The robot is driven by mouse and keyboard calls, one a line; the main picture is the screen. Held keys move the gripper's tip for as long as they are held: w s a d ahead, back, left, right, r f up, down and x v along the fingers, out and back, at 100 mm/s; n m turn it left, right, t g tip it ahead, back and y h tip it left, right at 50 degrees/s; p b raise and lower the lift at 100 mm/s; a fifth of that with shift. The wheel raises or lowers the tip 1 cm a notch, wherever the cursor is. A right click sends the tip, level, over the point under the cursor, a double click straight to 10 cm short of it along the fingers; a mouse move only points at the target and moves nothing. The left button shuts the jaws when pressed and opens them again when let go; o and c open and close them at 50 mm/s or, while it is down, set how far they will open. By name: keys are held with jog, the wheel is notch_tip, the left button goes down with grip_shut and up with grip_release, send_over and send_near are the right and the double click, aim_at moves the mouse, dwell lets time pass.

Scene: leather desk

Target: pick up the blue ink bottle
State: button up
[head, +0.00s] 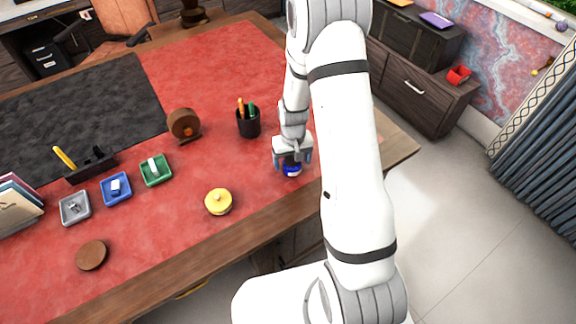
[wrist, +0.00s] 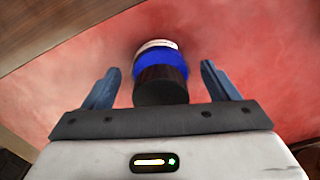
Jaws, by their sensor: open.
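The blue ink bottle (head: 292,169) stands on the red leather desktop near the front edge, partly hidden by my gripper (head: 293,160) in the head view. In the wrist view the ink bottle (wrist: 160,62) shows a blue body, a pale band and a dark cap turned toward the camera. My gripper (wrist: 155,85) is open. Its two blue-grey fingers stand on either side of the bottle, with a visible gap on each side. The bottle's far side is hidden.
A yellow lidded pot (head: 218,202) stands left of the bottle. A black pen cup (head: 248,123) and a round wooden piece (head: 184,124) stand behind. Green (head: 155,170), blue (head: 116,188) and grey (head: 75,207) trays lie further left. The leather around the bottle is clear.

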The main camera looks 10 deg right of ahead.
jog(key=shift+f, duration=0.5)
jog(key=shift+c, duration=0.4)
jog(key=c, duration=1.1)
jog(key=shift+c, duration=0.4)
